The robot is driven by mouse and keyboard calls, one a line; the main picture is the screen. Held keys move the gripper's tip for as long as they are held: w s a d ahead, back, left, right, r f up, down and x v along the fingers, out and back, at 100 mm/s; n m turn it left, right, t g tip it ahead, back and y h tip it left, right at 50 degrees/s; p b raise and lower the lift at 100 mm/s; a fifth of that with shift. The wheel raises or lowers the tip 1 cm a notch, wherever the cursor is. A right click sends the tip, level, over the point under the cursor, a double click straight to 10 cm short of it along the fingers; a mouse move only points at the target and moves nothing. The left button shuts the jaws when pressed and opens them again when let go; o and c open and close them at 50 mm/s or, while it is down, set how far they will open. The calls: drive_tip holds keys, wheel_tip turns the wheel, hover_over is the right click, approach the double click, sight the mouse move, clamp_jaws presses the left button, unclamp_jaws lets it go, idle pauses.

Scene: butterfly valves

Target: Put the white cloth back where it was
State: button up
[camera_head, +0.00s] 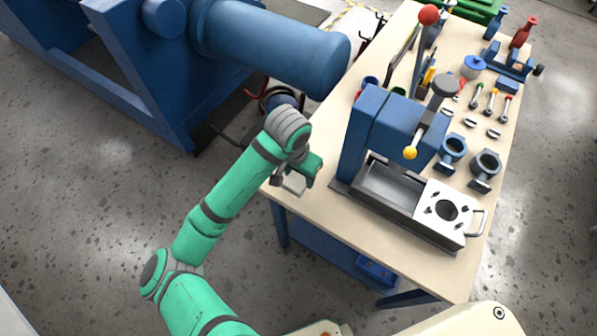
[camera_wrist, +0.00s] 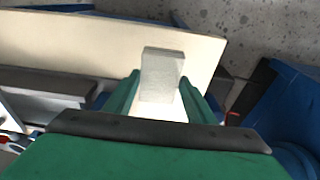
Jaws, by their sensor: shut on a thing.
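The white cloth (camera_wrist: 162,72) shows as a small, pale grey-white, block-like folded piece between my gripper's fingers in the wrist view. My gripper (camera_head: 296,180) is shut on it. In the head view the cloth (camera_head: 293,184) is a small pale patch below the fingers, partly hidden by them. The gripper is at the left edge of the workbench, left of the blue press. The cloth looks raised clear of the bench top, but the exact height cannot be told.
The wooden workbench (camera_head: 408,268) carries a blue press (camera_head: 385,120) with a red-knobbed lever, a steel trough (camera_head: 392,186) and a square plate with a hole (camera_head: 447,209). Valve parts and tools lie farther right and back. A big blue cylinder (camera_head: 270,45) is at upper left. The bench's front left strip is bare.

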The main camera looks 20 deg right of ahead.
sight(298, 175)
drive_tip(key=shift+w+d+f, duration=0.1)
drive_tip(key=shift+w+f, duration=0.15)
drive_tip(key=shift+f, duration=0.1)
drive_tip(key=f, duration=0.3)
drive_tip(key=shift+w+d, duration=0.1)
drive_tip(key=shift+w, duration=0.25)
drive_tip(key=shift+f, duration=0.35)
drive_tip(key=shift+s+f, duration=0.1)
drive_tip(key=o, duration=1)
drive_tip(key=r, duration=0.3)
drive_tip(key=a+r, duration=0.1)
drive_tip(key=r, duration=0.7)
drive_tip(key=shift+s+a, duration=0.2)
drive_tip(key=shift+s, duration=0.2)
drive_tip(key=shift+s+r, duration=0.15)
drive_tip(key=shift+r, duration=0.4)
